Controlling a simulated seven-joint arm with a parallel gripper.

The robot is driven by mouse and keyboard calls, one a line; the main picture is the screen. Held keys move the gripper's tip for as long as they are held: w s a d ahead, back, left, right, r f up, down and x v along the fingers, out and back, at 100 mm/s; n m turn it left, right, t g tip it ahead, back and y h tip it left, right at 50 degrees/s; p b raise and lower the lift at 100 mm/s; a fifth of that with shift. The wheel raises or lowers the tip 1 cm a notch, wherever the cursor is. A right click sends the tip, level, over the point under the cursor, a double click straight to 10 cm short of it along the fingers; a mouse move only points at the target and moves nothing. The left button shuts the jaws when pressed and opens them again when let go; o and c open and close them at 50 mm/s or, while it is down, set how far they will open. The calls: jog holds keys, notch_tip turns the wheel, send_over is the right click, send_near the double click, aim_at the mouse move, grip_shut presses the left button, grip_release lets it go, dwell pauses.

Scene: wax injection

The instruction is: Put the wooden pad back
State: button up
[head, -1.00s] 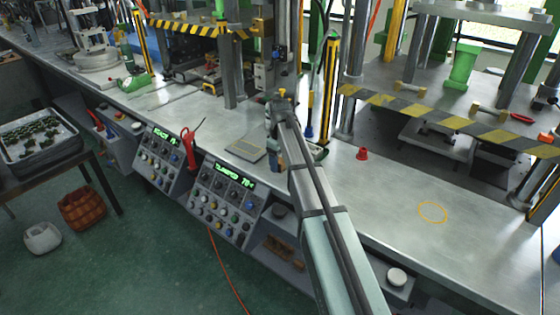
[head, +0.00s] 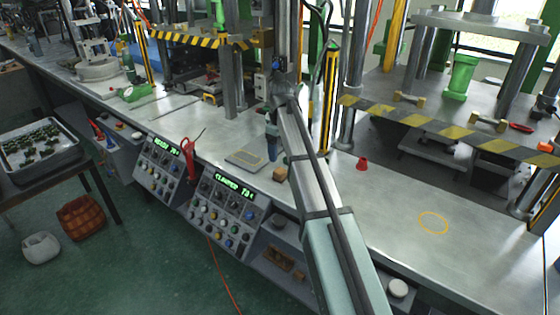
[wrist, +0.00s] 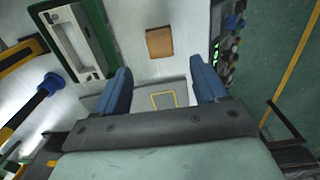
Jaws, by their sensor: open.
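The wooden pad (head: 280,174) is a small brown block on the bench near its front edge, just left of my arm in the head view. It also shows in the wrist view (wrist: 159,42), beyond the fingertips. A grey plate (head: 240,163) with a yellow rectangular outline lies left of the pad; the outline shows between my fingers in the wrist view (wrist: 163,100). My gripper (head: 272,143) has blue fingers. In the wrist view the gripper (wrist: 164,88) is open, with nothing between the fingers, above the plate and apart from the pad.
A green-edged tray (wrist: 105,40) lies beside the pad. A red cone-like piece (head: 362,163) stands right of my arm. Press columns (head: 229,70) rise behind. The bench right, around a yellow circle (head: 433,222), is clear.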

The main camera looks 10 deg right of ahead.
jog(key=shift+r, duration=1.5)
jog(key=shift+c, duration=0.5)
